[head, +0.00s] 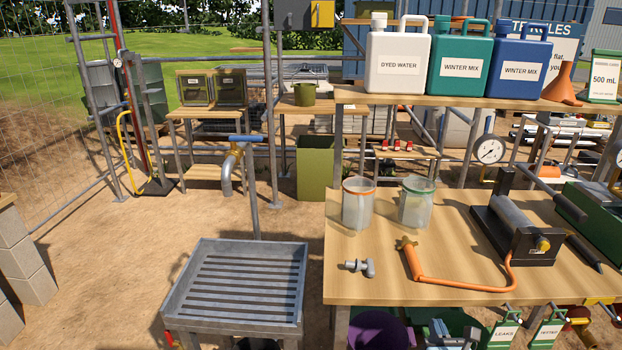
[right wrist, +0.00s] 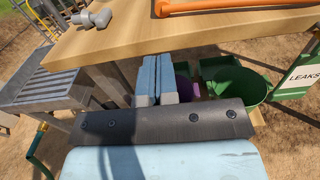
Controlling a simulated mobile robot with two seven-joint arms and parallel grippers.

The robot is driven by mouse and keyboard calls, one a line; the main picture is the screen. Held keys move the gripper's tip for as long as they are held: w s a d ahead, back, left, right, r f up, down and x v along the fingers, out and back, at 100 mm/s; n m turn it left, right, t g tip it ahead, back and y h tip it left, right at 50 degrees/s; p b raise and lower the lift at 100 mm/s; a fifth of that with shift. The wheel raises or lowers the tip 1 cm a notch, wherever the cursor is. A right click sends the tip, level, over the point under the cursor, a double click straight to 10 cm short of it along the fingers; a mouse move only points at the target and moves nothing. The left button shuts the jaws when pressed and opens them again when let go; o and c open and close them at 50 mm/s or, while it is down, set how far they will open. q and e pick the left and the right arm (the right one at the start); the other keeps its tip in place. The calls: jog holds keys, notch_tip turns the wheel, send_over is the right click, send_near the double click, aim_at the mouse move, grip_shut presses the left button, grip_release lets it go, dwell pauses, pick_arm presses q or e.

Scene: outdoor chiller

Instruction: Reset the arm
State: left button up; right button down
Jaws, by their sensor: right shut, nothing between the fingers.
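My right gripper (head: 452,336) shows at the bottom edge of the head view, low at the front of the wooden table (head: 380,285). In the right wrist view its two blue fingers (right wrist: 151,64) are together with nothing between them, below and in front of the tabletop edge. My left gripper is not in the head view. On the table, a grey metal fitting (head: 359,267) lies near the front left, and an orange tube (head: 455,285) lies to its right. Both also show at the top of the right wrist view.
A slatted metal sink (head: 240,285) stands left of the table. Under the tabletop are a purple bowl (head: 378,328) and a green bin (right wrist: 232,82). Signs reading LEAKS (head: 503,334) and TESTED hang at the front right. Two jars and a roller device stand on the table.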

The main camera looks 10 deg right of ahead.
jog(key=s+a+f+m+g+y, duration=0.3)
jog(key=s+a+f+m, duration=0.2)
jog(key=s+a+m, duration=0.75)
jog(key=s+a+f+m+g+y, duration=0.45)
jog(key=s+f+m, duration=0.2)
jog(key=m, duration=1.05)
notch_tip(320, 180, up, 13)
jog(key=s+p, duration=0.1)
jog(key=p, duration=1.2)
jog(key=shift+s+a+f+m+t, duration=0.25)
jog(key=shift+m+t, duration=0.1)
jog(key=shift+t, duration=0.1)
